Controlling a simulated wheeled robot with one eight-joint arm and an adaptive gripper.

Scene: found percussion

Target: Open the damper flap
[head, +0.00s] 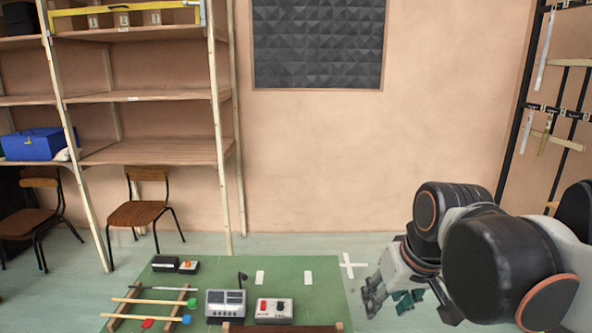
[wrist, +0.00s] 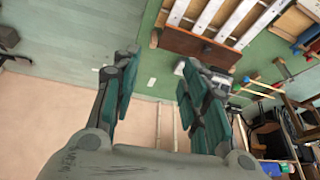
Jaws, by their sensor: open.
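My gripper (head: 387,301) hangs at the right edge of the green mat in the head view. In the wrist view its fingers (wrist: 158,62) are spread wide with nothing between them. A red-brown wooden panel (wrist: 200,47) lies beyond the fingertips in the wrist view, at the end of a wooden frame with pale bars (wrist: 225,22). It may be the damper flap; I cannot tell whether it is open or shut. The gripper is apart from it. In the head view only a brown edge (head: 280,328) shows at the bottom of the picture.
The green mat (head: 325,293) holds a grey device (head: 225,304), a white box with a red button (head: 274,309), mallets on a wooden rack (head: 150,301) and small black boxes (head: 165,263). Shelves (head: 150,151) and a chair (head: 140,212) stand behind. The mat's right part is mostly clear.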

